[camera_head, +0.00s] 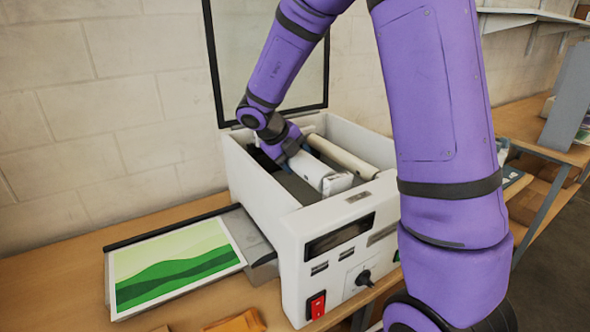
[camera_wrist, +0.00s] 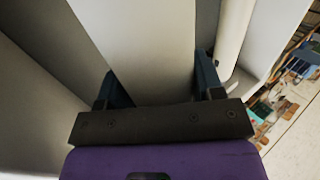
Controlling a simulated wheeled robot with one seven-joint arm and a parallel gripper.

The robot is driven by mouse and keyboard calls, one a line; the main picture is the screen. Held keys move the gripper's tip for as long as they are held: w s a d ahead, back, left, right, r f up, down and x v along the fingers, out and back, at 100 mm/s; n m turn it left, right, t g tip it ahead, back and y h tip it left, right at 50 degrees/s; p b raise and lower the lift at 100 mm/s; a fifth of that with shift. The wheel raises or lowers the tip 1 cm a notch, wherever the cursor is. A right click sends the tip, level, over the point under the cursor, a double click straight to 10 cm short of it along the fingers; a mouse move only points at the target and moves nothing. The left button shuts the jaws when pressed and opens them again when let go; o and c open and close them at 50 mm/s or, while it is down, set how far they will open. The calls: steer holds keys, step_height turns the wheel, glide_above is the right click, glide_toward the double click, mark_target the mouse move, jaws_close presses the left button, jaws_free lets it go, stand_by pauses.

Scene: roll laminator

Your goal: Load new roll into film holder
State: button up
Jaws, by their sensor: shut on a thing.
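The laminator (camera_head: 290,240) is a white box with its lid raised, standing on a wooden bench. In the head view a white roll or its holder (camera_head: 318,170) lies inside the open top, and my gripper (camera_head: 290,150) is down on its far end. In the wrist view my gripper (camera_wrist: 158,88) has its two dark fingers on either side of a broad pale body (camera_wrist: 140,40), shut on it. I cannot tell whether this body rests in the film holder, which is not clearly seen. A second cream roller (camera_head: 342,156) lies parallel to its right.
The raised lid (camera_head: 265,55) stands behind the opening. A tray with a green landscape print (camera_head: 172,265) sticks out at the left. The front panel has a red switch (camera_head: 316,306) and a black knob (camera_head: 363,277). An orange-brown item (camera_head: 236,322) lies at the bench's front.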

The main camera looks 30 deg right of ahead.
steer(key=shift+f, duration=1.6)
steer(key=shift+f, duration=0.3)
steer(key=o, duration=1.4)
steer(key=shift+o, duration=0.2)
